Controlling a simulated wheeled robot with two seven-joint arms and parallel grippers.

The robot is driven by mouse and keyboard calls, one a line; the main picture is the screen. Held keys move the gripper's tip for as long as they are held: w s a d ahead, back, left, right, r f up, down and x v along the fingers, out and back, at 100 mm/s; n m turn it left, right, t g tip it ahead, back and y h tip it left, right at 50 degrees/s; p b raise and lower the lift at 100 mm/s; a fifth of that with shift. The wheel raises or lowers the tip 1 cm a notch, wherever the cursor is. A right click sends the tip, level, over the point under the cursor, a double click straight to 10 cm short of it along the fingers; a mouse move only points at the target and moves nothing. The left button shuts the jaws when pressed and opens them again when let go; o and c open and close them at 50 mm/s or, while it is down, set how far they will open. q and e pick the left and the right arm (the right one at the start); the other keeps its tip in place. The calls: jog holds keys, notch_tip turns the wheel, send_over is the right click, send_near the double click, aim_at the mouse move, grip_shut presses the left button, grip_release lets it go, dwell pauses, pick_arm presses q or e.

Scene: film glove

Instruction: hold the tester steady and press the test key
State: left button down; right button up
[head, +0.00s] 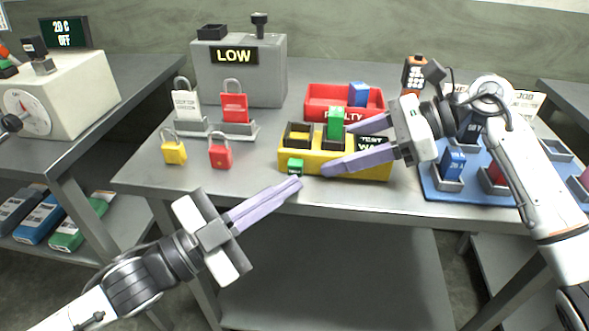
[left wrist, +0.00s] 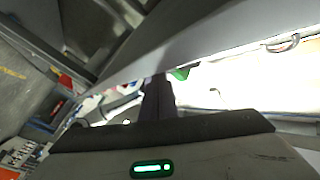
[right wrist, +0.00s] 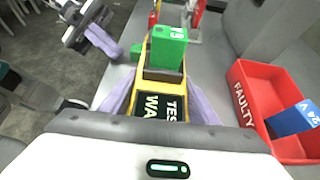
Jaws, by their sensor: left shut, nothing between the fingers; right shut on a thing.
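The yellow tester (head: 360,172) stands near the table's front edge, with a dark display (right wrist: 160,106) reading "TEST" and "WA…", partly hidden. A green block (head: 336,122) stands upright in one of its sockets, also in the right wrist view (right wrist: 168,47). A small green key (head: 295,166) sits at the tester's left front. My right gripper (head: 350,147) is shut across the tester, one finger on each long side. My left gripper (head: 298,182) is shut and empty, its tips just in front of and below the green key. Contact cannot be told. The left wrist view shows its fingers (left wrist: 158,98) near a green patch.
A red "FAULTY" tray (head: 318,115) with a blue block stands behind the tester. A grey "LOW" box (head: 268,85) and padlocks are at the left. A blue tray (head: 432,188) with blocks lies at the right. Bare table lies between the padlocks and tester.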

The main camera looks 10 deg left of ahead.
pick_arm(q)
jog(key=shift+s, duration=0.15)
jog(key=s, duration=0.5)
dwell(0.4)
dwell(0.5)
pick_arm(e)
jog(key=o, duration=0.9)
